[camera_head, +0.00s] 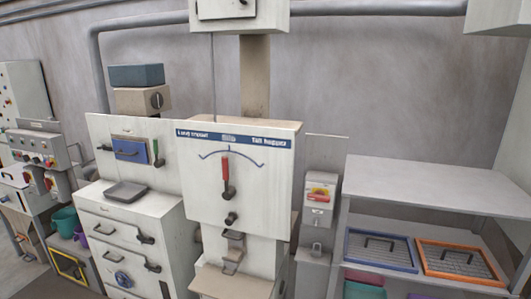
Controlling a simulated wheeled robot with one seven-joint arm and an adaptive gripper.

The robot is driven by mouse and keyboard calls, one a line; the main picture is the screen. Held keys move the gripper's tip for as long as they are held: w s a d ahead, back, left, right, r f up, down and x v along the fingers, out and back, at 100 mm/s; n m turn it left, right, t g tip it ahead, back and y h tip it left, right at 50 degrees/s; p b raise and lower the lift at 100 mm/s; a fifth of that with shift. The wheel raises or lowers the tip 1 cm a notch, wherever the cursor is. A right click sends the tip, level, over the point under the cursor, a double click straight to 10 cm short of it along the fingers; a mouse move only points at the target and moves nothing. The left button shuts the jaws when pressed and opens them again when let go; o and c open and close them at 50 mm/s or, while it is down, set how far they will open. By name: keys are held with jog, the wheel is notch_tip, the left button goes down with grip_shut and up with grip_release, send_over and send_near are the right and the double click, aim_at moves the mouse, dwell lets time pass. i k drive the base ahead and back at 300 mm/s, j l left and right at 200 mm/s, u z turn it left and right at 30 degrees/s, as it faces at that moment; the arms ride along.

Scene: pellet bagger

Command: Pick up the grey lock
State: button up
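A small grey lock (317,249) with a loop at its top is right of the tall white bagger panel. It sits at a small grey ledge or box (309,258), below a light switch box (319,200) with a red and yellow front. It is small in the picture, so I cannot tell whether it stands loose or hangs. My gripper is not in this view.
The bagger panel (205,193) with a red-handled lever (226,176) stands left of the lock. On the right, a grey shelf unit (430,185) holds a blue-framed screen (381,249) and an orange-framed screen (458,262). A grey tray (125,192) lies on the left cabinet.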

aim_at(314, 252)
jog(key=i+j, duration=0.75)
jog(key=j, duration=0.15)
jog(key=z, duration=0.05)
